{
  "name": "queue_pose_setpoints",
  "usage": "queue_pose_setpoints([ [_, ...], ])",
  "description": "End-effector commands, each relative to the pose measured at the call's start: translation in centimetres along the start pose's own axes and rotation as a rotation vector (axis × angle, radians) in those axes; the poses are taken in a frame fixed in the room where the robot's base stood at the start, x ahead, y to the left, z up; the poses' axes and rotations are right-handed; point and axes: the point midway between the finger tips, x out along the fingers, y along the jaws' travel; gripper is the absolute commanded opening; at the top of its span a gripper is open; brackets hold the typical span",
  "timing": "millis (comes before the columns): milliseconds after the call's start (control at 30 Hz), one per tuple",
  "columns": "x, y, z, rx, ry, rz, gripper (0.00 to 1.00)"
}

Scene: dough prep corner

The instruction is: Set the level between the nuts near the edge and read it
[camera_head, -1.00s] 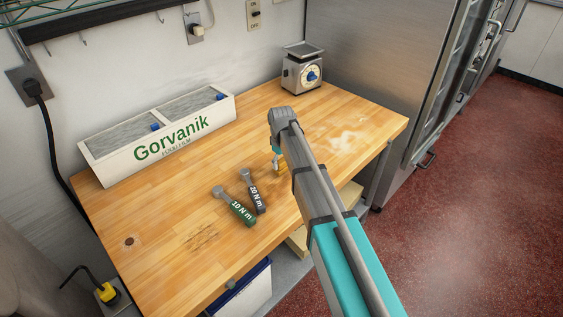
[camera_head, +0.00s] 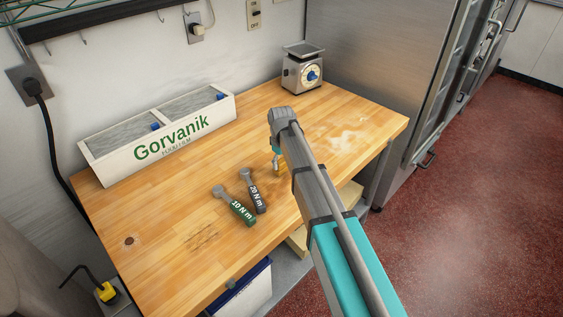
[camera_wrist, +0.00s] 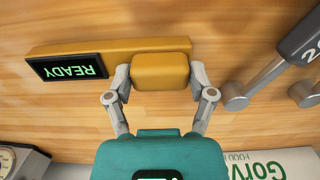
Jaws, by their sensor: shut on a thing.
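The level is a yellow bar with a raised block (camera_wrist: 161,71) and a dark display (camera_wrist: 68,67) that reads READY in green, upside down in the wrist view. My gripper (camera_wrist: 160,80) is shut on the raised block, one finger on each side. In the head view my gripper (camera_head: 277,162) is over the middle-right of the wooden table, and my arm hides most of the level. I cannot tell whether the level touches the wood.
Two torque wrenches, a green 10 N m (camera_head: 241,213) and a dark 20 N m (camera_head: 259,198), lie left of my gripper. A white Gorvanik box (camera_head: 108,167) and a scale (camera_head: 303,75) stand at the back. The wooden table (camera_head: 170,265) is clear at front left.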

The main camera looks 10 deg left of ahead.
Motion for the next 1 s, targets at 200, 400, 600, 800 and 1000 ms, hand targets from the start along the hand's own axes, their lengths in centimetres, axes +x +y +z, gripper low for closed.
queue_pose_setpoints([
  [200,0.5,0.0,0.0,0.0,0.0,0.0,0.1],
  [400,0.8,0.0,0.0,0.0,0.0,0.0,0.1],
  [600,1.2,0.0,0.0,0.0,0.0,0.0,0.1],
  [800,1.1,0.0,0.0,0.0,0.0,0.0,0.1],
  [1000,1.1,0.0,0.0,0.0,0.0,0.0,0.8],
])
